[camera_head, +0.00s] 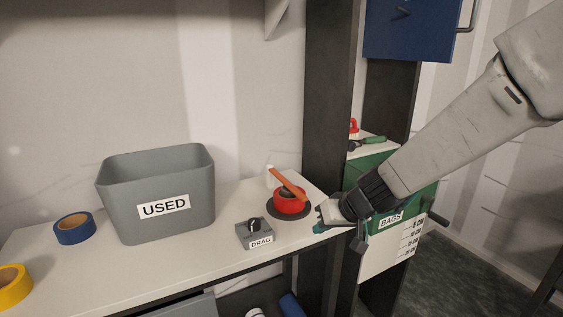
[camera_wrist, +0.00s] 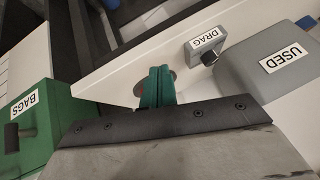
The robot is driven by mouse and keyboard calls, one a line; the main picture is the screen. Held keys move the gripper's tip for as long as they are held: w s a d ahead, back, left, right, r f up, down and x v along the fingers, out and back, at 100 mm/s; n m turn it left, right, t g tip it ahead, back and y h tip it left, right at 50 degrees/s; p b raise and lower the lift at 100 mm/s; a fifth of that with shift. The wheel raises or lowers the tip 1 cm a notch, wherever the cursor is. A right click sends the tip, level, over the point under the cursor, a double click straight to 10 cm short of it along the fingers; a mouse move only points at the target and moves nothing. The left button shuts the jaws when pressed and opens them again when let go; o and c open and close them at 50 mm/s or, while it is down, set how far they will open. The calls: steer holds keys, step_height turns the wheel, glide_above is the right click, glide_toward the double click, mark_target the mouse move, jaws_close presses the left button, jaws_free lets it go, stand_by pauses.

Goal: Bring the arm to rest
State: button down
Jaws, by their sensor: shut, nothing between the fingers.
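My arm reaches in from the upper right in the head view. My gripper (camera_head: 322,227) is over the right end of the bench, just right of a red round thing (camera_head: 291,206) with an orange handle on a dark disc. In the wrist view my gripper's teal fingers (camera_wrist: 155,87) are together with nothing between them. They hide most of the red thing, and part of its dark disc shows beside them. I cannot tell how high the fingers are above the bench.
The bench (camera_head: 190,255) carries a grey USED bin (camera_head: 125,205), a grey DRAG box (camera_head: 253,236), blue tape (camera_head: 74,229) and yellow tape (camera_head: 12,287). A dark post (camera_head: 326,100) stands behind my gripper. A green BAGS drawer (camera_head: 412,208) is behind my forearm, below a blue cabinet (camera_head: 410,30).

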steer(key=s+d+r+m+g+h, duration=0.1)
steer(key=s+d+r, duration=0.2)
steer(key=s, duration=0.6)
steer(key=s+d+r+m+g+h, duration=0.1)
steer(key=s+d, duration=0.4)
steer(key=s, duration=0.5)
steer(key=s+d+r+m+g+h, duration=0.1)
steer(key=s+d+r, duration=0.4)
steer(key=s, duration=0.5)
steer(key=shift+s+r+g+h, duration=0.15)
steer(key=shift+r+g+h, duration=0.45)
steer(key=shift+h, duration=0.5)
